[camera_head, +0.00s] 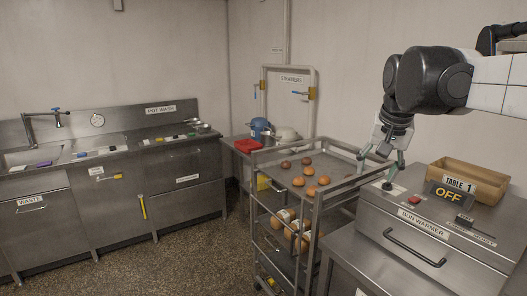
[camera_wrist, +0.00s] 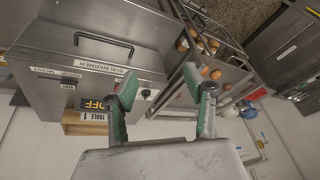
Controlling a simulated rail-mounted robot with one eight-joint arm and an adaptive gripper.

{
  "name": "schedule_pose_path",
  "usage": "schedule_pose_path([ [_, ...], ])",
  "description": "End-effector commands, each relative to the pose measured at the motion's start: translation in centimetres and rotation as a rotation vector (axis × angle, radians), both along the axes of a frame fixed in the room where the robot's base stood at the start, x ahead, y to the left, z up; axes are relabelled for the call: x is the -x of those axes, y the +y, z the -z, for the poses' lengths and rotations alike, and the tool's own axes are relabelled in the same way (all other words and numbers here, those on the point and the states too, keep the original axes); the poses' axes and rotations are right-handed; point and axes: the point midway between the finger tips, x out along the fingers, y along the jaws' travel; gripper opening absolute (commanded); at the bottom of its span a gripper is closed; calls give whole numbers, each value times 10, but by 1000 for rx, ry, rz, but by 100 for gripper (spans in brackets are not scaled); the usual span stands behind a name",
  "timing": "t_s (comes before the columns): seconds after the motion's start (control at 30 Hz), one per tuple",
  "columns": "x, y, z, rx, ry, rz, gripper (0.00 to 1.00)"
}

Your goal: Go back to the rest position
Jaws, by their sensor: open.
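My gripper (camera_head: 378,172) hangs over the left part of the bun warmer's top in the head view, beside the trolley's right rail. Its two fingers stand apart and hold nothing; they also show in the wrist view (camera_wrist: 166,100). The bun warmer (camera_head: 408,232) is a steel box with a front handle, a red button and a label "BUN WARMER". It also shows in the wrist view (camera_wrist: 60,66). A dark sign (camera_head: 448,196) on it reads "OFF". A wooden box (camera_head: 478,181) labelled "TABLE 1" stands behind the sign.
A steel trolley (camera_head: 316,205) left of the warmer holds several buns (camera_head: 309,171) on its top and lower shelves. A red tray (camera_head: 247,146) and pots (camera_head: 286,134) stand behind it. A sink counter (camera_head: 82,162) runs along the left wall. The floor (camera_head: 190,262) between is clear.

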Motion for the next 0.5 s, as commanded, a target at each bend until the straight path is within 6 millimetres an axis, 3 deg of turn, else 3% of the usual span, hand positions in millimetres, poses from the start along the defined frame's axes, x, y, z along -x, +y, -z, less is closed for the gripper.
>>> schedule_pose_path([
  [0.03, 16, 7, 8, 6, -13, -22, 47],
  [0.27, 79, 29, 43, 42, -75, -119, 47],
  [0.5, 144, 48, 93, 83, -139, -220, 47],
])
